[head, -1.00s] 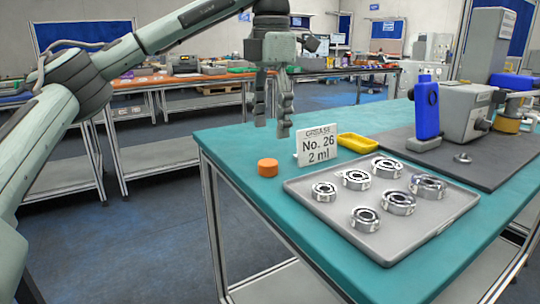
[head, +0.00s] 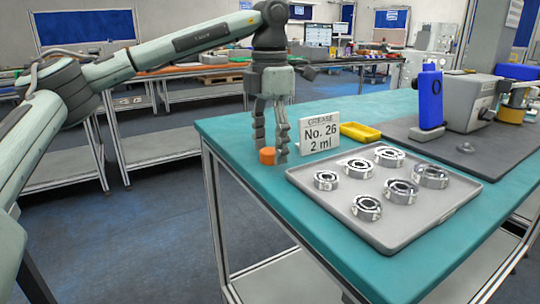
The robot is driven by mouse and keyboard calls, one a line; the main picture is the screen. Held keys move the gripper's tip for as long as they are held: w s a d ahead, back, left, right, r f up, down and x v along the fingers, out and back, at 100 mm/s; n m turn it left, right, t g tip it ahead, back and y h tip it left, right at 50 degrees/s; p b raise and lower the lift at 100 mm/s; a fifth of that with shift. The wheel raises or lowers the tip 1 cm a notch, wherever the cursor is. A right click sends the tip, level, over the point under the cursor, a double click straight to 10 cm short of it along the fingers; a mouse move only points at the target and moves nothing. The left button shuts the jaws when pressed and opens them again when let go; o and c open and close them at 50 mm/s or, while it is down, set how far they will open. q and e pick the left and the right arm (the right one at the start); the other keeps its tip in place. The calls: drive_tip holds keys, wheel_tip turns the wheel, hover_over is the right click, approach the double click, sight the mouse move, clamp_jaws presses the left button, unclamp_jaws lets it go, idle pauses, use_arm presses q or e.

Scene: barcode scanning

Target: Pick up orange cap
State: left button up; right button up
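The orange cap (head: 268,156) stands on the near left part of the teal table (head: 225,128), left of the "GREASE No. 26 2 ml" sign. My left gripper (head: 270,150) points down right at the cap, with one finger reaching down on its right side and the other ending at the cap's upper left. The fingers are apart, and the cap shows in front of the gap between them. I cannot tell whether either finger touches it. My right gripper is not in view.
The sign (head: 319,134) stands close to the right of the gripper. A grey tray (head: 395,235) with several metal bearings lies to the right.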

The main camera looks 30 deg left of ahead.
use_arm(q)
drive_tip(key=c, duration=0.8)
drive_tip(key=shift+r, duration=0.1)
drive_tip(key=shift+c, duration=0.2)
